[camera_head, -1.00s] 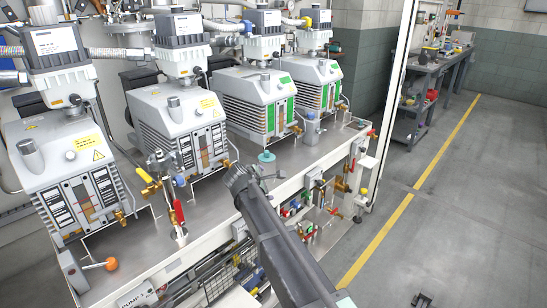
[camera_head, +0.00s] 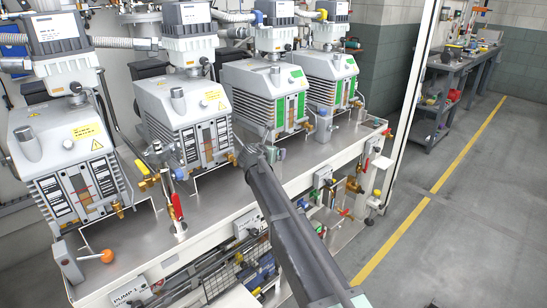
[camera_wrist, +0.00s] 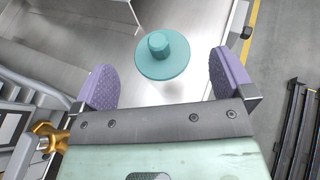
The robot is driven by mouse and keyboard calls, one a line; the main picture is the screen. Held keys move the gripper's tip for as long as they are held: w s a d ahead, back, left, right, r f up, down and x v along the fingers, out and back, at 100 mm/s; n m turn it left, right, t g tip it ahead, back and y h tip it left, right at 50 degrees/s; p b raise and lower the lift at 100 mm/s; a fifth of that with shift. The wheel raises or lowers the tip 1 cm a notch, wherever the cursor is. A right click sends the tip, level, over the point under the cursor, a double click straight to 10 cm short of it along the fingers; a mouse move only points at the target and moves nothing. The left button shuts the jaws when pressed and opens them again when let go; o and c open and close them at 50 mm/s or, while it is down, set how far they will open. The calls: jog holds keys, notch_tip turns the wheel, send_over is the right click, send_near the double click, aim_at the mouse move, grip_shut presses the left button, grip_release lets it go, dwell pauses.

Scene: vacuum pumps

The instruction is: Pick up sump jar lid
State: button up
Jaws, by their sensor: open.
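Several vacuum pumps (camera_head: 185,110) stand in a row on the metal bench (camera_head: 140,232). An orange knob (camera_head: 107,256) is at the near left. A brass fitting (camera_wrist: 48,137) shows in the wrist view.

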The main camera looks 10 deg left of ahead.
jog(key=b+x, duration=0.1)
jog(key=x, duration=0.4)
jog(key=shift+w+b, duration=0.15)
jog(key=shift+b, duration=0.25)
jog(key=shift+c, duration=0.6)
jog(key=c, duration=0.8)
